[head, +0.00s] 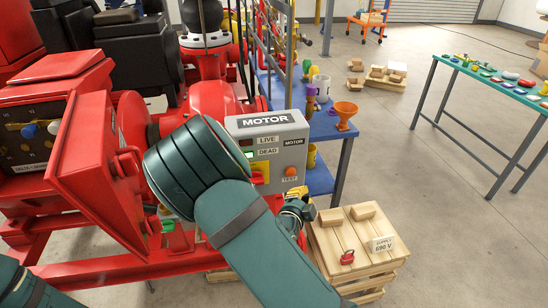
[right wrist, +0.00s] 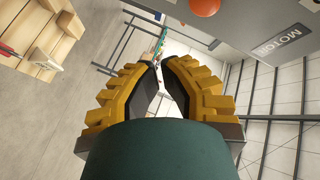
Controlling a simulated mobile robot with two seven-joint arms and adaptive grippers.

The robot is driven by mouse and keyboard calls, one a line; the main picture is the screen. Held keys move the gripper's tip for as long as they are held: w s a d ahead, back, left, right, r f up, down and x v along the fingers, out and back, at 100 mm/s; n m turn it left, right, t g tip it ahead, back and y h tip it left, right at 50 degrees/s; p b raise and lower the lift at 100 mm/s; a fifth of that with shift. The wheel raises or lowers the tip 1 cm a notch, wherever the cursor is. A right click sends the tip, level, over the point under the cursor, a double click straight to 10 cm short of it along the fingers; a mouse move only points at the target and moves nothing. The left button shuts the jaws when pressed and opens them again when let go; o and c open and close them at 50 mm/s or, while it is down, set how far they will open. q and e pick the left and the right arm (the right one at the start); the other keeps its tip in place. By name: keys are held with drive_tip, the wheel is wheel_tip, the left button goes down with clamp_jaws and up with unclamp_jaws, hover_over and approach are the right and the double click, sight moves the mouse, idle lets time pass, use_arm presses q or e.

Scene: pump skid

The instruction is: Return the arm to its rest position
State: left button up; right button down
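My right arm, teal, crosses the middle of the head view. Its gripper (head: 297,207) is small and partly hidden behind the forearm, beside the lower right of the grey MOTOR box (head: 280,133) and above the wooden crate. In the right wrist view the yellow, ridged fingers of this gripper (right wrist: 160,62) come together at their tips, with only a slim gap and nothing held between them. The MOTOR box (right wrist: 270,35) shows at the upper right there. A piece of my left arm shows at the lower left of the head view; its gripper is out of view.
A red cabinet with an open door (head: 95,165) stands close left of my right arm. The wooden crate (head: 350,235) carries blocks, a red padlock (head: 347,257) and a 690 V card (head: 382,244). A blue bench (head: 345,150) is behind. Floor between crate and green table (head: 500,85) is clear.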

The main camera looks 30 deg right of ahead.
drive_tip(key=s+a+f+n+g+y, duration=0.2)
drive_tip(key=s+a+f+n+y, duration=0.15)
drive_tip(key=f, duration=0.45)
drive_tip(key=s+a+f+n+g+y, duration=0.25)
drive_tip(key=a+f+n+y, duration=0.2)
drive_tip(key=f, duration=0.45)
drive_tip(key=s+a+n+g+y, duration=0.2)
drive_tip(key=s+a+n+y, duration=0.1)
drive_tip(key=a+n, duration=0.3)
drive_tip(key=s+a+f+n+g+y, duration=0.1)
drive_tip(key=s+a+n+g+y, duration=0.1)
drive_tip(key=s+a+n+y, duration=0.2)
drive_tip(key=s+a+n, duration=0.2)
drive_tip(key=a, duration=0.2)
drive_tip(key=shift+s+a+f+y, duration=0.15)
drive_tip(key=shift+a+y, duration=0.15)
drive_tip(key=shift+a, duration=0.05)
